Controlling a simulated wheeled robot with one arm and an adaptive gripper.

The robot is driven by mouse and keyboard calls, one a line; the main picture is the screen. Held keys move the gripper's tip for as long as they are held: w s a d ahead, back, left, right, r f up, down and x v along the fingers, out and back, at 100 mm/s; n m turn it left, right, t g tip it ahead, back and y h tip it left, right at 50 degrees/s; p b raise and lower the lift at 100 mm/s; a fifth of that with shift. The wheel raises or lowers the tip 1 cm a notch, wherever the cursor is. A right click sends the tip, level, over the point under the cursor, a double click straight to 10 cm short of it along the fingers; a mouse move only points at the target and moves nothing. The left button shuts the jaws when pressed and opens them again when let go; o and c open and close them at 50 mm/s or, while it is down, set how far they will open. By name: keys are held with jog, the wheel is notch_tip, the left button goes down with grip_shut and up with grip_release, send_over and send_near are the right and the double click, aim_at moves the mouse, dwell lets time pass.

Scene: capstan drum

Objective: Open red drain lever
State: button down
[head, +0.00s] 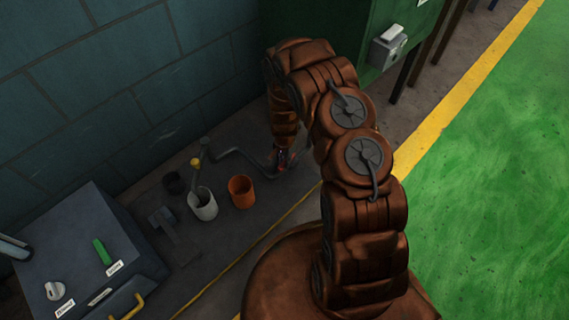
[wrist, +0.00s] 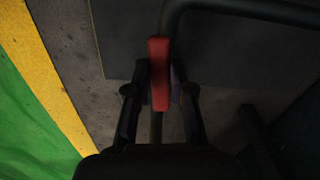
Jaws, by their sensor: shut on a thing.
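The red drain lever (wrist: 158,72) shows in the middle of the wrist view, upright in the picture, next to a dark bent pipe. My gripper (wrist: 160,90) has one finger on each side of it and is shut on it. In the head view my gripper (head: 283,160) is low, at the right end of the grey pipe (head: 238,155). Only a small bit of red shows there, as the fingers and arm hide most of the lever.
An orange cup (head: 241,192) and a grey cup (head: 203,205) stand left of my gripper. A grey box (head: 85,250) with a green handle is at lower left. A green cabinet (head: 320,20) stands behind my arm. Green floor lies open at right.

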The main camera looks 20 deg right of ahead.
aim_at(283, 162)
jog(key=shift+w+a+m+b, duration=0.1)
jog(key=shift+w+m+b, duration=0.25)
jog(key=shift+m, duration=0.45)
jog(key=c, duration=1)
grip_release()
jog(key=shift+r, duration=0.1)
notch_tip(283, 162, up, 12)
dwell(0.3)
